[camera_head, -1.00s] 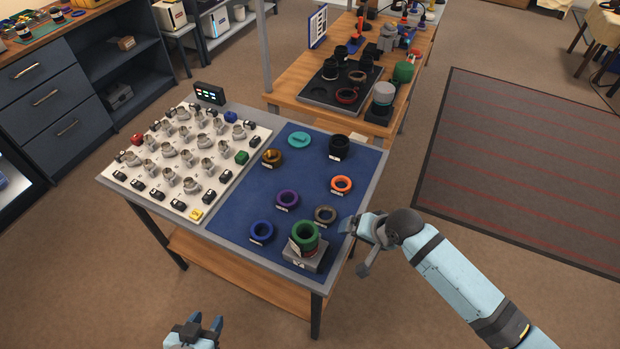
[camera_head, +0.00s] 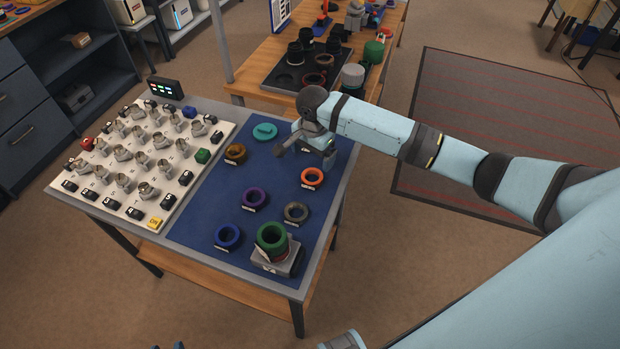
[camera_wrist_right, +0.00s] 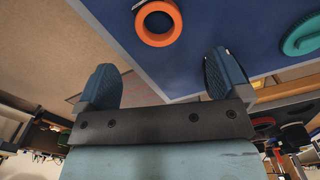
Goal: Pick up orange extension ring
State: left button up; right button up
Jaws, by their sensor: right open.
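The orange extension ring (camera_head: 304,180) lies flat on the blue mat near the table's right edge. It also shows at the top of the right wrist view (camera_wrist_right: 160,41), beyond the fingertips and apart from them. My right gripper (camera_head: 330,161) is open and empty above the mat, just behind the ring in the head view. In the right wrist view its two dark fingers (camera_wrist_right: 162,72) stand wide apart. My left gripper (camera_head: 167,346) barely shows at the bottom edge of the head view, with its fingertips apart and nothing seen between them.
Purple (camera_head: 254,207), brown (camera_head: 236,160), blue (camera_head: 228,247) and grey-brown rings lie on the mat (camera_head: 205,207). A green ring (camera_head: 272,249) sits on a grey block. A teal part (camera_head: 264,131) lies farther back. A white board (camera_head: 100,197) with lens parts fills the left side.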

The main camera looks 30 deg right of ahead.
aim_at(313, 175)
notch_tip(313, 175, down, 8)
jog(key=shift+d+f, duration=0.1)
jog(key=c, duration=1)
